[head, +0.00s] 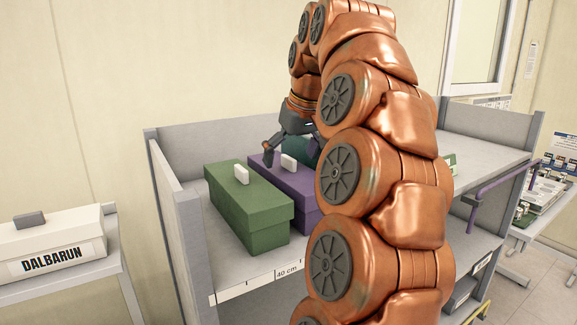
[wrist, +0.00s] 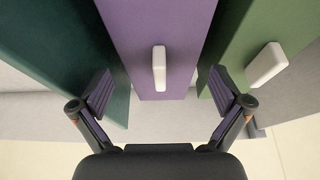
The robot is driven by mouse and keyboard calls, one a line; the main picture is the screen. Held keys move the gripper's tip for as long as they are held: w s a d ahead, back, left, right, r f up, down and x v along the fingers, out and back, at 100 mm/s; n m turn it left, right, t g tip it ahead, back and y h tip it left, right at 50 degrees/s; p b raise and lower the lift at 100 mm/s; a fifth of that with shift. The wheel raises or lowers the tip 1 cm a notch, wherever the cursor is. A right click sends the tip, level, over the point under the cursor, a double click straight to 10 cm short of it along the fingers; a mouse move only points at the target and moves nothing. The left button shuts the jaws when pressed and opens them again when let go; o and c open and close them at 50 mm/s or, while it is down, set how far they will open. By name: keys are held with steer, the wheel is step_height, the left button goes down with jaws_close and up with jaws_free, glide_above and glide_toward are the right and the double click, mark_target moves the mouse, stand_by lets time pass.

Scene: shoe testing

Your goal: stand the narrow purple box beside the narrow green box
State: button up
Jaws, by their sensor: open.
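The purple box (head: 296,198) stands upright on the shelf directly right of the green box (head: 250,208), roughly parallel to it. I cannot tell whether they touch. Each has a white tab on its lid. My gripper (head: 290,154) is over the far end of the purple box, partly hidden by my arm. In the wrist view my gripper (wrist: 161,92) is open. Its fingers are spread on both sides of the purple box (wrist: 160,20) and its white tab. The green box (wrist: 275,35) is at the right there. Nothing is held.
A dark teal box (wrist: 50,45) stands on the other side of the purple box. Grey shelf walls (head: 170,205) enclose the left and back. A ruler strip marked 40 cm (head: 262,280) runs along the front edge. A white DALBARUN box (head: 50,240) rests on a separate stand at left.

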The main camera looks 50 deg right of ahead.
steer(key=shift+v, duration=1.1)
steer(key=shift+s+r, duration=0.3)
steer(key=shift+r, duration=0.4)
steer(key=shift+a, duration=0.1)
